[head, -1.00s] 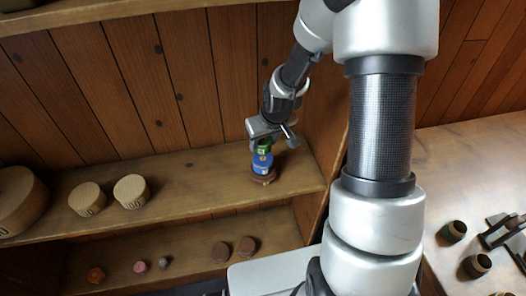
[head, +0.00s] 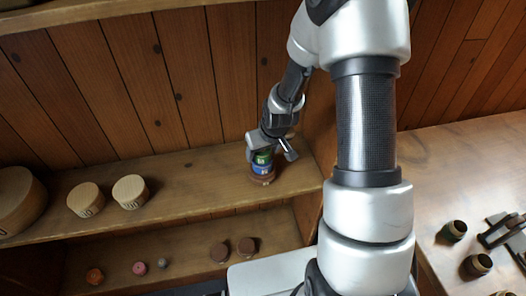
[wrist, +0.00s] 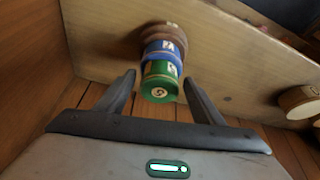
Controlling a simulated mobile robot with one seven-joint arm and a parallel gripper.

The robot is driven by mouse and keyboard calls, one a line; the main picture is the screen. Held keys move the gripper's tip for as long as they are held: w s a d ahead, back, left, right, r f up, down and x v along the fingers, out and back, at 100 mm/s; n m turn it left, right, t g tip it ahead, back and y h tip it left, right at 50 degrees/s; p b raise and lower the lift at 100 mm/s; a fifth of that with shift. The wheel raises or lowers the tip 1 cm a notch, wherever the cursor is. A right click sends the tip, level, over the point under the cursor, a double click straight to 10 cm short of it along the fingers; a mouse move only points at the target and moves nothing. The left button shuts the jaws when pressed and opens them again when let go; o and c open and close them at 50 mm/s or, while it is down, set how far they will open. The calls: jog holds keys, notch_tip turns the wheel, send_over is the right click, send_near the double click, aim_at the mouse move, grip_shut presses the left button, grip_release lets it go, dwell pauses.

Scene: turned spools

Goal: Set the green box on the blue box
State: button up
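The green box (head: 262,158), a short round spool with a pale label, sits upright on the blue box (head: 262,169) on the upper shelf. The blue box stands on a dark brown round piece (head: 262,181). In the wrist view the green box (wrist: 160,86) is nearest, with the blue box (wrist: 162,53) behind it and touching it. My gripper (wrist: 160,78) is open, one finger on each side of the green box, with gaps visible on both sides. In the head view my gripper (head: 272,148) is over the top of the stack and hides part of it.
Two pale round boxes (head: 129,191) and a larger wooden one (head: 18,200) stand left on the upper shelf (head: 200,190). Several small round pieces lie on the lower shelf. The shelf's side wall (head: 312,150) is close on the right. The shelf between is clear.

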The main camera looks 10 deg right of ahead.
jog(key=shift+r, duration=0.55)
jog(key=p+v, duration=0.1)
jog(key=v, duration=1)
jog(key=shift+p, duration=0.3)
